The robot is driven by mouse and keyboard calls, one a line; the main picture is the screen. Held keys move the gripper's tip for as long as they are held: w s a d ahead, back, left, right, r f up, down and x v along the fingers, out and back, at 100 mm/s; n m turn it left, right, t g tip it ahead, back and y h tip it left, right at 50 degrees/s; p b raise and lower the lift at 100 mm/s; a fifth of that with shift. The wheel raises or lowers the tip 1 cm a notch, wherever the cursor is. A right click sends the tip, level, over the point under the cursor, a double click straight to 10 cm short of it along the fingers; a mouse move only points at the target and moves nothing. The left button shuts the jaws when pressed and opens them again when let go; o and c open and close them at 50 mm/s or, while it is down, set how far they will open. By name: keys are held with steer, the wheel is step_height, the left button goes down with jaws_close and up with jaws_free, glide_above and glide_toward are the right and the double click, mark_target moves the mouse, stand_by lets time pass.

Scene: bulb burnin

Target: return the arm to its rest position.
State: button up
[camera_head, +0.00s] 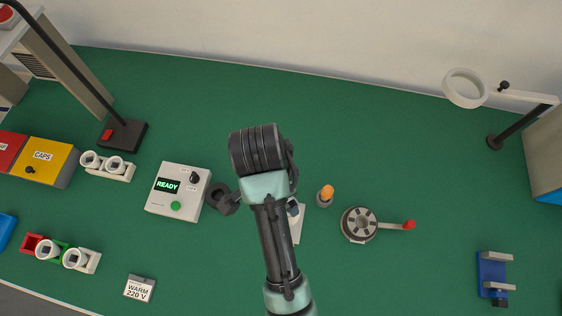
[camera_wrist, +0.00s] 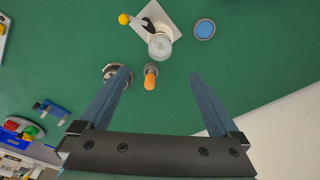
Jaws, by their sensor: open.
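My arm (camera_head: 273,230) reaches up from the lower edge of the head view over the green bench, bending at a thick dark joint (camera_head: 258,150). My gripper's fingers cannot be made out there. In the wrist view, my gripper (camera_wrist: 160,74) has its two blue-grey fingers wide apart, with nothing held between them. An orange-topped piece on a grey base (camera_wrist: 150,80) shows beyond the gap, on the bench. It also stands right of my arm in the head view (camera_head: 326,194).
A white plate (camera_wrist: 140,14) carries a clear round bulb (camera_wrist: 160,46) and a yellow knob. A READY box (camera_head: 178,192) stands left of my arm, a red-handled crank reel (camera_head: 360,224) right. A ring lamp (camera_head: 465,88) stands at right. The bench's back middle is clear.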

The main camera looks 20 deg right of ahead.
stand_by(0.3)
steer(key=w+a+r+n+t, duration=0.1)
steer(key=w+r+n+t, duration=0.4)
steer(key=w+r+t, duration=0.75)
steer(key=w+a+r+n+t, duration=0.2)
steer(key=w+r, duration=0.1)
steer(key=r, duration=0.9)
steer(key=w+a+r+n+t, duration=0.1)
steer(key=w+r+n+t, duration=0.15)
steer(key=r, duration=0.85)
steer(key=s+a+r+n+t, duration=0.1)
steer(key=s+r+n+t, duration=0.1)
steer(key=r, duration=0.6)
steer(key=s+a+r+n+t+y, duration=0.1)
steer(key=s+a+r+n+t, duration=0.1)
steer(key=s+r+t, duration=0.2)
steer(key=s+a+r+n+t+b, duration=0.1)
steer(key=s+r+t, duration=0.3)
steer(key=r, duration=0.9)
steer(key=shift+s+a+n+y, duration=0.45)
steer(key=shift+s+n, duration=0.3)
steer(key=shift+s, duration=0.35)
